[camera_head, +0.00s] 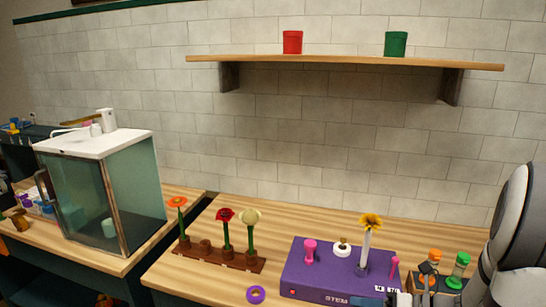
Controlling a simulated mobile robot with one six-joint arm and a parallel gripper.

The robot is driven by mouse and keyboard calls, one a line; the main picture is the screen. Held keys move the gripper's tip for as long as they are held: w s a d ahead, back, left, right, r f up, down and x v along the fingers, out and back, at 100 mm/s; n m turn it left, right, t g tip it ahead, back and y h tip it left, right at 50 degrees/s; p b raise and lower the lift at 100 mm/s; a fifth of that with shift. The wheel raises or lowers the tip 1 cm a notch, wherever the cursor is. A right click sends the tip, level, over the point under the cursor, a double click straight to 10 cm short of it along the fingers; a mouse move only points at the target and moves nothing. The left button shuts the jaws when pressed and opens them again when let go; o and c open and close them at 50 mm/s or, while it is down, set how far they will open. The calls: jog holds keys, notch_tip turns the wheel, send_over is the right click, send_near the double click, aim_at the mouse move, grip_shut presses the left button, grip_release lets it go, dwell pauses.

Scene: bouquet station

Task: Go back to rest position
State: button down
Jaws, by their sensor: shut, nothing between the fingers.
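A brown rack (218,259) holds an orange flower (177,202), a red flower (225,215) and a pale flower (250,217).
A purple ring (256,294) lies on the wooden table (190,285). Orange and green pieces (461,262) stand right of the box, near my arm. A glass cabinet (135,190) stands left.

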jog(key=s+a+r+n+g+h, duration=0.1)
jog(key=s+a+n+g+h, duration=0.65)
jog(key=n, duration=1.05)
jog(key=s+d+r+n+t+h, duration=0.2)
jog(key=s+r+n+t+h, duration=0.1)
jog(key=n, duration=1.3)
notch_tip(320, 180, up, 2)
jog(key=shift+s+r+h, duration=0.1)
jog(key=shift+s+h, duration=0.45)
jog(key=shift+h, duration=0.5)
